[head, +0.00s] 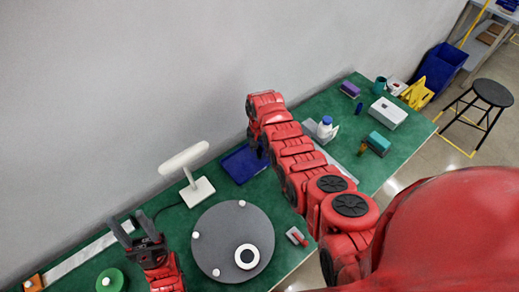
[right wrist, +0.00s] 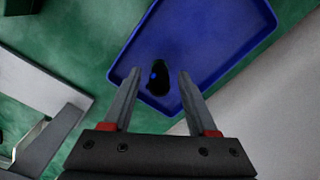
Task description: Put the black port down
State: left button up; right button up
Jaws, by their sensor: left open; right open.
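The black port (right wrist: 158,83) shows in the right wrist view as a small dark piece with a blue spot in it. It lies on the blue tray (right wrist: 205,35), between the fingers of my right gripper (right wrist: 160,73). The fingers are open, with a gap on both sides of the port. In the head view the blue tray (head: 240,166) is partly covered by my right arm, which hides the port and my right gripper. My left gripper (head: 129,219) is open and empty at the lower left, near the green round piece.
A grey disc (head: 215,225) with white knobs and a white ring (head: 247,257) stands right of my left gripper. A white lamp-like stand (head: 197,191) is left of the tray. A white bottle (head: 326,127) and boxes are at the right. A green round piece (head: 110,281) is lower left.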

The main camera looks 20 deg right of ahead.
aim_at(260, 148)
notch_tip(260, 148, up, 9)
jog(key=b, duration=0.3)
jog(key=shift+f, duration=0.2)
notch_tip(260, 148, up, 2)
jog(key=shift+r+p, duration=0.1)
jog(key=shift+p, duration=1.05)
jog(key=shift+r+p, duration=0.3)
jog(key=shift+r, duration=0.15)
